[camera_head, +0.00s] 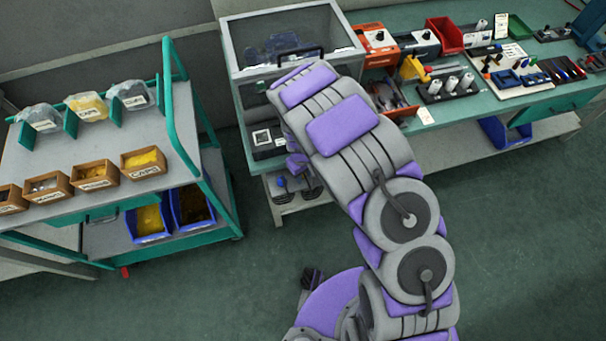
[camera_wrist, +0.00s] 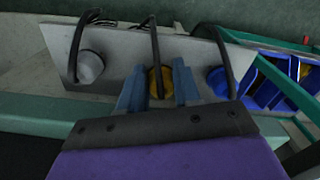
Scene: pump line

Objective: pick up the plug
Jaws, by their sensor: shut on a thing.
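My gripper (camera_wrist: 158,82) shows in the wrist view, with its two blue-grey fingers on either side of a yellow round plug (camera_wrist: 161,84). It is shut on this plug, which sits in front of a grey panel (camera_wrist: 120,62). A black cable runs up from the yellow plug. A grey plug (camera_wrist: 89,66) is to its left and a blue plug (camera_wrist: 219,82) to its right, each with a black cable looping over it.
In the wrist view, blue bins (camera_wrist: 280,85) stand right of the panel. In the head view, a green workbench (camera_head: 480,100) carries a clear-lidded box (camera_head: 290,45) and a red bin (camera_head: 444,36). A cart (camera_head: 100,150) with parts boxes stands left. The floor in front is clear.

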